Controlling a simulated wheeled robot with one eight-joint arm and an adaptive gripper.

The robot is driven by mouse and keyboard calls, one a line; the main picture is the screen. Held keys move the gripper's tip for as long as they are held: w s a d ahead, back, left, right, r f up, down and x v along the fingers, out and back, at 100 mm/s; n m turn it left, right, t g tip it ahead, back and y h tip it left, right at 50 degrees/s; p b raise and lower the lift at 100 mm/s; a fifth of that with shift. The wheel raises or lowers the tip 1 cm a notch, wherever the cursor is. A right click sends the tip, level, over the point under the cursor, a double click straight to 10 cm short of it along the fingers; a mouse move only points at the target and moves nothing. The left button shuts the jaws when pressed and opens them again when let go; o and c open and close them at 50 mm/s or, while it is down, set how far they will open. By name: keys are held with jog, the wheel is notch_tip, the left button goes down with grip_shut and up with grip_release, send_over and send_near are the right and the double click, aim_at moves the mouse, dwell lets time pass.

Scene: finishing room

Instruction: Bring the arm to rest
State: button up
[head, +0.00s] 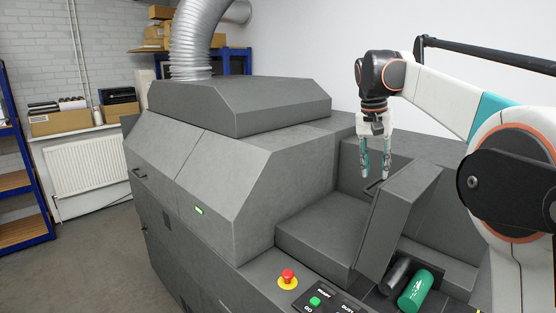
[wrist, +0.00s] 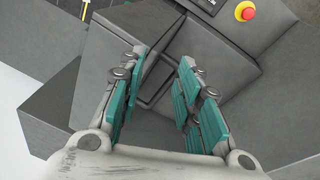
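My gripper (head: 376,174) hangs from my raised arm in the head view, its fingers pointing down above the grey machine (head: 300,165). Its two teal-padded fingers are apart, with nothing seen between them in the head view. In the wrist view, my gripper (wrist: 160,68) also shows its fingers spread, with grey machine panels beyond them. A tilted grey panel (head: 405,215) with a dark handle (head: 373,187) stands just below the fingertips in the head view. I cannot tell whether the fingers touch the handle.
A red stop button (head: 288,276) sits on the machine's front panel beside a green button (head: 315,301). A silver duct (head: 190,40) rises at the back. Floor is clear at left.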

jog(key=s+a+f+n+t+y+b, duration=0.1)
jog(key=s+a+f+n+t+b, duration=0.1)
jog(key=s+f+b, duration=0.7)
jog(key=s+a+f+n+t+b, duration=0.3)
jog(key=s+f+b, duration=0.6)
jog(key=s+f, duration=1.7)
notch_tip(320, 180, down, 2)
jog(key=shift+s+a+f+n+t+y+b, duration=0.1)
jog(key=shift+s+a+n+t+y+b, duration=0.25)
jog(key=shift+a+t, duration=0.3)
jog(key=shift+w, duration=0.1)
